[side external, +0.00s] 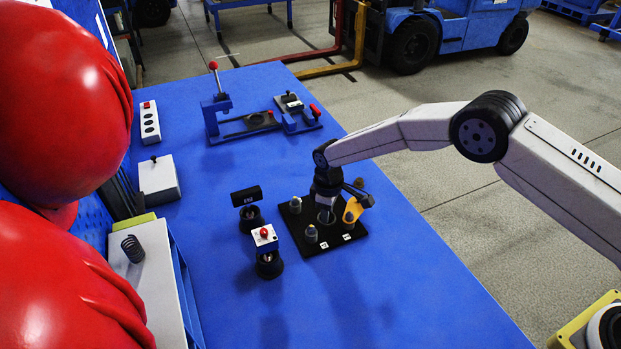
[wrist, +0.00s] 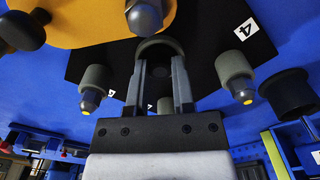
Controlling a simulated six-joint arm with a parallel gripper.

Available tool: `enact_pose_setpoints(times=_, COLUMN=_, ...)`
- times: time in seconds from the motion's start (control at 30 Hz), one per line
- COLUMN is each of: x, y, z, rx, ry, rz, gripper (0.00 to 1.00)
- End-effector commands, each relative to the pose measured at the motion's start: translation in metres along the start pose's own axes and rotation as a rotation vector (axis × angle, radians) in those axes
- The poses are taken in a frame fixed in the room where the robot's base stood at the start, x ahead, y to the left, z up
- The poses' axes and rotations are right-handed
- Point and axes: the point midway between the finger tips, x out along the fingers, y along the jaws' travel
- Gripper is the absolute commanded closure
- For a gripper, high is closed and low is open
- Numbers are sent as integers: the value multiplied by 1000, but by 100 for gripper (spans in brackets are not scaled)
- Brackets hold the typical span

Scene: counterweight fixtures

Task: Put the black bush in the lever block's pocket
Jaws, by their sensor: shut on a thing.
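My gripper (side external: 325,208) points down low over a black plate (side external: 318,243) on the blue table. In the wrist view its two fingers (wrist: 160,85) are shut on a dark round bush (wrist: 158,42), seen as an arch between them. The bush's lower end and its contact with the plate are hidden. An orange lever plate (side external: 352,211) with a dark knob (wrist: 22,25) and a metal bolt (wrist: 145,16) lies close beside the gripper. A blue block with an upright red-ball lever (side external: 216,104) stands at the back. I cannot tell which is the lever block, and no empty pocket shows clearly.
Grey posts with rounded metal tips (wrist: 235,75) stand on the plate around my fingers. A black stand with a bar (side external: 247,198) and a white block with a red knob (side external: 264,236) stand just left. A white box (side external: 158,182) is farther left. The front right table is clear.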

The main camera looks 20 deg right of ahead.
Motion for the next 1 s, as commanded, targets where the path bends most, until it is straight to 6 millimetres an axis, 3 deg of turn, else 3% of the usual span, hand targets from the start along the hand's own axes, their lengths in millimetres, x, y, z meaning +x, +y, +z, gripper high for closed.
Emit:
enact_pose_setpoints(times=0.07, x=11, y=-1, z=2, rx=0, ry=2, rz=1, gripper=100)
enact_pose_setpoints(times=0.1, x=12, y=-1, z=3, rx=0, ry=2, rz=1, gripper=60)
enact_pose_setpoints(times=0.2, x=12, y=-2, z=3, rx=0, ry=1, rz=0, gripper=35)
enact_pose_setpoints(times=0.57, x=2, y=-2, z=3, rx=1, ry=0, rz=0, gripper=35)
enact_pose_setpoints(times=1.0, x=-62, y=-1, z=1, rx=0, ry=4, rz=2, gripper=35)
